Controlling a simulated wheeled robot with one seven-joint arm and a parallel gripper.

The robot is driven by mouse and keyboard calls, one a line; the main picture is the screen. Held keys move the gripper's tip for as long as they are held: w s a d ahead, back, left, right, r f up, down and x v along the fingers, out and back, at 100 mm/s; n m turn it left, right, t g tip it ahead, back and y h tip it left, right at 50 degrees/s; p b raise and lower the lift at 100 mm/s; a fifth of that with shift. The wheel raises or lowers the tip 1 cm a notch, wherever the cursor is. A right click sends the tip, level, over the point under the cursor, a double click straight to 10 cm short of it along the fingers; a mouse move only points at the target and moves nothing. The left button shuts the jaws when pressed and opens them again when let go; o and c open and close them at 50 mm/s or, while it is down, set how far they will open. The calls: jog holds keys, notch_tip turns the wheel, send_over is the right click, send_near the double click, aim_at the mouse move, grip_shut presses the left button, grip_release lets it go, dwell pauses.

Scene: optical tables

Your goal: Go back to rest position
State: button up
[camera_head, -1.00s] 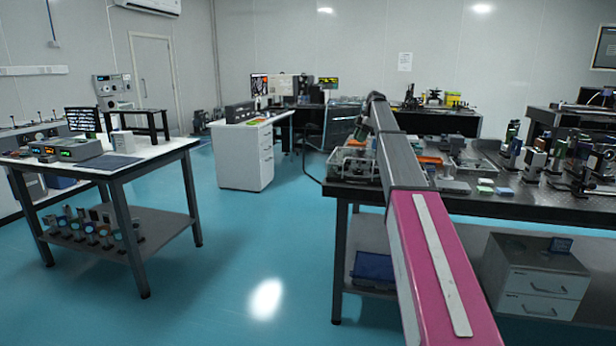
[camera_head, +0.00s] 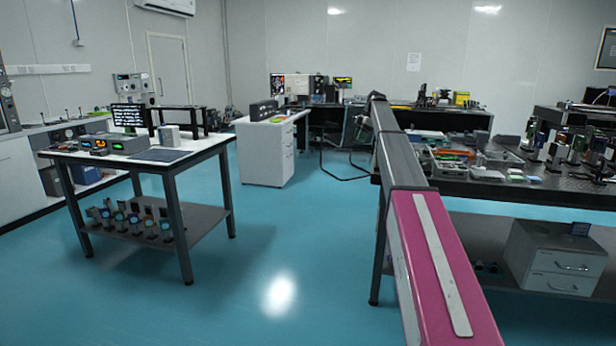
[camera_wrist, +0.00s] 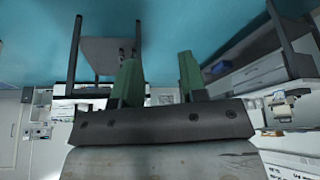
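My gripper (camera_wrist: 158,62) shows in the wrist view with two green fingers standing apart. Nothing is seen held between them. The wrist view looks upside down, with blue floor at its top. In the head view my arm reaches forward past the left end of the black optical table (camera_head: 590,196). The gripper itself is not clearly visible there, mostly hidden behind the arm.
A white-topped table (camera_head: 80,156) with instruments stands at the left, with mounted optics (camera_head: 135,217) on its lower shelf. A white drawer desk (camera_head: 265,155) is at the back. A drawer box (camera_head: 555,260) sits under the optical table. Blue floor (camera_head: 300,250) is open between the tables.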

jog(key=s+a+f+m+h, duration=0.15)
jog(key=s+f+m, duration=0.35)
jog(key=s+f, duration=0.8)
jog(key=s+a+f+m+h, duration=0.15)
jog(key=s+f+m, duration=0.35)
jog(key=s+f, duration=0.85)
jog(key=s+f+m, duration=0.3)
jog(key=s+f, duration=0.3)
jog(key=s, duration=0.3)
jog(key=s+a+f+m+h, duration=0.1)
jog(key=s+f+m, duration=0.2)
jog(key=s+f, duration=0.2)
jog(key=s+f+m, duration=0.3)
jog(key=s+f, duration=0.3)
jog(key=s, duration=0.6)
jog(key=shift+s+a+f+m+t, duration=0.2)
jog(key=shift+s+f+m+t, duration=0.1)
